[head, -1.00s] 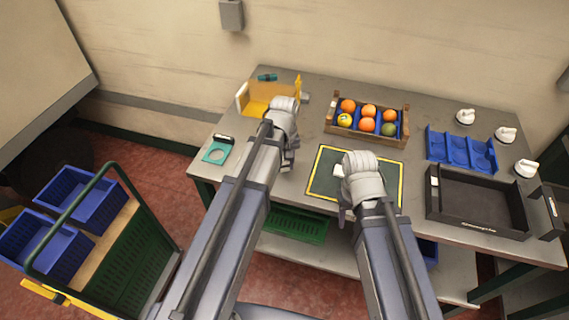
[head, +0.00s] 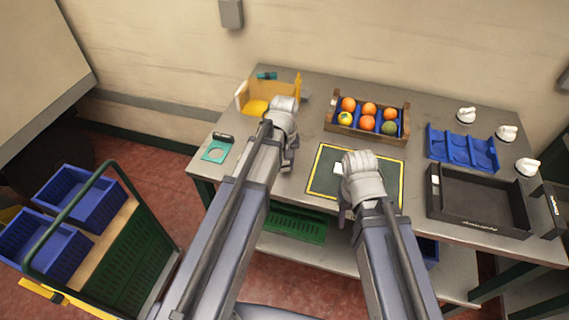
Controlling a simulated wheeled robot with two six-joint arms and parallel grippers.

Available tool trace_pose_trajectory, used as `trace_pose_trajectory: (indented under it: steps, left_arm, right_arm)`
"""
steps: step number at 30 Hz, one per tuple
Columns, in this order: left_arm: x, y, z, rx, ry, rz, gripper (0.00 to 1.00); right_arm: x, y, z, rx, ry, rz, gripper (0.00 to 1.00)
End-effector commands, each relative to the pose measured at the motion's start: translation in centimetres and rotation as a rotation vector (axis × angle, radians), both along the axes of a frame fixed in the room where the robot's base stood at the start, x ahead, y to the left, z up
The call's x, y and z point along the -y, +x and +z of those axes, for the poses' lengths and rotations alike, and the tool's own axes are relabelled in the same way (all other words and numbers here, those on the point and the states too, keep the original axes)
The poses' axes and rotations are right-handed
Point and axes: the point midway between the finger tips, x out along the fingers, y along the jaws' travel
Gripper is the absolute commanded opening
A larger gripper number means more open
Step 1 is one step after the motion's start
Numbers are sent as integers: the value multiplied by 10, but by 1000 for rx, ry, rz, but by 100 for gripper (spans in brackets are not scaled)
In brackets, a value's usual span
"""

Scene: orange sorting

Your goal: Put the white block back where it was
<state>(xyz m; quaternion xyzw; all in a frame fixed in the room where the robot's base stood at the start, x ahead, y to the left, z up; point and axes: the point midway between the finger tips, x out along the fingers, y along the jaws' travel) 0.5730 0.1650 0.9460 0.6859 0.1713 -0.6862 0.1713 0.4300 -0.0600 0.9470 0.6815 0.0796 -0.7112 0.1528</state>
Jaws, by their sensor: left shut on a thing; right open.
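My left gripper (head: 284,112) is over the left part of the table, in front of the yellow holder (head: 255,106). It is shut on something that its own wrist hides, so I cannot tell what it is. My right gripper (head: 352,185) is open over the dark green mat with a yellow border (head: 323,178). A small white patch (head: 338,168) shows on the mat at the left edge of this gripper. I cannot tell whether it is the white block or a label, as the gripper partly covers it.
A wooden crate (head: 368,139) of several oranges and one green fruit stands behind the mat. A blue divided tray (head: 460,150), a black tray (head: 480,200) and white-topped things (head: 506,133) are at the right. A teal piece (head: 215,152) lies at the left table edge.

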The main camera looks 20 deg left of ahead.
Motion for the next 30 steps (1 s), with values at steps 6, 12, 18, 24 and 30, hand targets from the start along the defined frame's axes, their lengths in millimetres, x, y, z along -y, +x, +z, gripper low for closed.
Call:
trace_pose_trajectory:
  steps: [6, 12, 18, 24, 30]
  left_arm:
    - [0, 0, -4, 0, 0, 0, 0]
    - [0, 0, -7, 0, 0, 0, 0]
    - [0, 0, -9, 0, 0, 0, 0]
    - [0, 0, -12, 0, 0, 0, 0]
    - [0, 0, -11, 0, 0, 0, 43]
  right_arm:
    - [0, 0, -4, 0, 0, 0, 50]
    - [0, 0, -7, 0, 0, 0, 50]
    - [0, 0, -9, 0, 0, 0, 50]
    - [0, 0, -12, 0, 0, 0, 50]
    - [0, 0, -11, 0, 0, 0, 50]
